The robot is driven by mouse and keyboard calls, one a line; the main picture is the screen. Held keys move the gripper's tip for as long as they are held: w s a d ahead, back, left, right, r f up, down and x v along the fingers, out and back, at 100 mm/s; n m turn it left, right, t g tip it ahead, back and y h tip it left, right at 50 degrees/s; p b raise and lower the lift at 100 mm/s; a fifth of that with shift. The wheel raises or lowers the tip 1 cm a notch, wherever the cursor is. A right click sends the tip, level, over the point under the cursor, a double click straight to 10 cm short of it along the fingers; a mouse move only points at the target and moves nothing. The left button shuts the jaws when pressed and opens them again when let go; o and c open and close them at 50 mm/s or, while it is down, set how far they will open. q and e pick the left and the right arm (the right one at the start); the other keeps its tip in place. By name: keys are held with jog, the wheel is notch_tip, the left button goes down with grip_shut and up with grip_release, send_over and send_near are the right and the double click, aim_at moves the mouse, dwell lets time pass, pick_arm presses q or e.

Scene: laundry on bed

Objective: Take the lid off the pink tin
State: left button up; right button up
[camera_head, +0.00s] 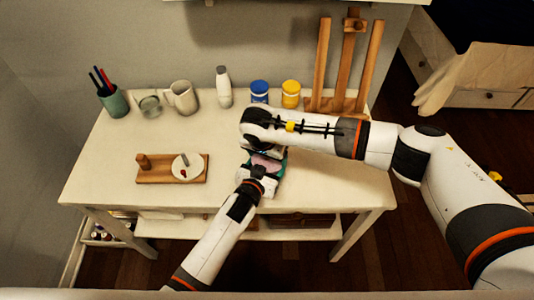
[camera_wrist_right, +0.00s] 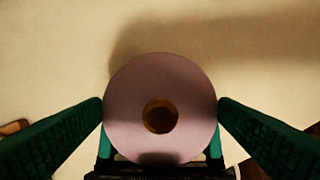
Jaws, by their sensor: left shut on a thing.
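The pink tin (camera_head: 267,161) stands near the front of the white table, mostly hidden by my arms in the head view. In the right wrist view its round pink lid (camera_wrist_right: 133,100) is seen from above, with a brown knob (camera_wrist_right: 160,116) at the centre. My left gripper (camera_head: 265,168) comes from the front and is shut on the tin; its green fingers show low on both sides of it in the right wrist view. My right gripper (camera_wrist_right: 160,102) is above the tin, open, with one finger at each side of the lid. Contact with the lid cannot be told.
On the table (camera_head: 110,165) a wooden board (camera_head: 150,175) with a white dish (camera_head: 187,160) lies to the left. A pen cup (camera_head: 115,103), glass (camera_head: 149,106), mug (camera_head: 183,97), white bottle (camera_head: 223,87), blue jar (camera_head: 259,91), yellow jar (camera_head: 291,93) and easel (camera_head: 345,65) line the back.

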jog(key=shift+r, duration=0.25)
dwell(0.7)
jog(key=shift+r, duration=0.9)
jog(key=shift+r, duration=0.15)
jog(key=shift+r, duration=1.9)
jog(key=shift+c, duration=0.5)
pick_arm(q)
jog(key=o, duration=1.5)
jog(key=shift+c, duration=0.2)
jog(key=shift+s, duration=0.1)
